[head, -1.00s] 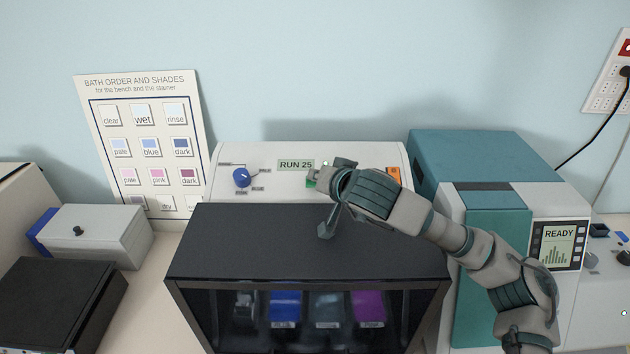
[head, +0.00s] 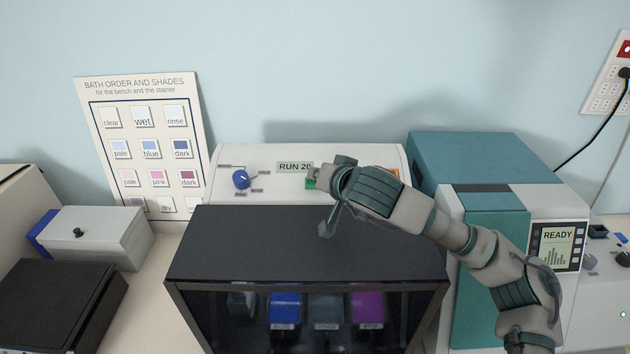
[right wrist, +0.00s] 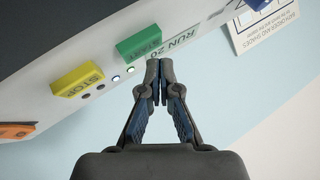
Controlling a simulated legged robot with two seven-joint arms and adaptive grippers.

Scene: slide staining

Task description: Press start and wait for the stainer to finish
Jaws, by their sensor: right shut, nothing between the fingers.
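The stainer stands in the middle, with a white control panel (head: 390,156) behind a dark lid (head: 300,245). Its display (head: 294,167) reads RUN 20. The green START button (right wrist: 138,44) shows in the right wrist view, with the yellow STOP button (right wrist: 77,80) beside it and small lit indicators between panel labels. In the head view only a sliver of green shows. My right gripper (right wrist: 157,66) is shut and empty, its tips near the START button and apart from it in the wrist view. In the head view, the right gripper (head: 328,205) hides much of the panel. My left gripper is not in view.
Blue, grey and purple baths show through the stainer's front window. A teal machine (head: 475,155) reading READY stands at right. A chart (head: 140,95) leans on the wall at left. A grey box (head: 100,233) and black box (head: 50,300) sit at left.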

